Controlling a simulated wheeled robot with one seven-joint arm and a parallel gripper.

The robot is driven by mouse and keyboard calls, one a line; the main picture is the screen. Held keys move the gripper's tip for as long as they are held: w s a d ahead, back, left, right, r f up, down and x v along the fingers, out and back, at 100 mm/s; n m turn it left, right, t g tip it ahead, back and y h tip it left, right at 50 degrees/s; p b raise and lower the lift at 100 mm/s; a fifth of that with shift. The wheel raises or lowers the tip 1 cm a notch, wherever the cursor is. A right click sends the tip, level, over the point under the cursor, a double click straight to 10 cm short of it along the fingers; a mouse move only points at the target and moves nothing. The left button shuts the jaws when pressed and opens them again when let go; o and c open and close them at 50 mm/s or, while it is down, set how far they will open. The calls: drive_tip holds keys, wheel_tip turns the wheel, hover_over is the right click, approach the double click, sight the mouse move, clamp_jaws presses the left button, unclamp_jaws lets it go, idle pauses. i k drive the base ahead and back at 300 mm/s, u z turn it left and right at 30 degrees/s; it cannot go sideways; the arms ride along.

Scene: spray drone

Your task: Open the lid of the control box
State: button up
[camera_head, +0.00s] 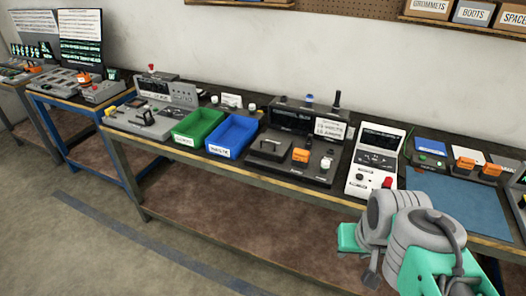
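The long workbench holds several devices, and I cannot tell for sure which one is the control box. A dark unit (287,172) stands at the bench's middle, with a flat grey plate with a black handle (270,147) lying level on its left part. An orange part (301,155) sits to the right of that plate. A white device (372,171) with a raised back panel stands further right. My arm, grey and teal, shows at the lower right, in front of the bench and apart from these devices. No gripper fingers can be made out.
A green bin (198,141) and a blue bin (233,154) sit left of the dark unit. A grey device with a raised panel (175,93) is further left. A blue mat (458,202) lies at the right. The floor in front is clear.

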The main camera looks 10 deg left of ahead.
sight(272, 140)
drive_tip(key=u, duration=0.55)
drive_tip(key=i, duration=0.45)
drive_tip(key=u, duration=0.7)
drive_tip(key=i, duration=1.1)
drive_tip(key=z, duration=0.05)
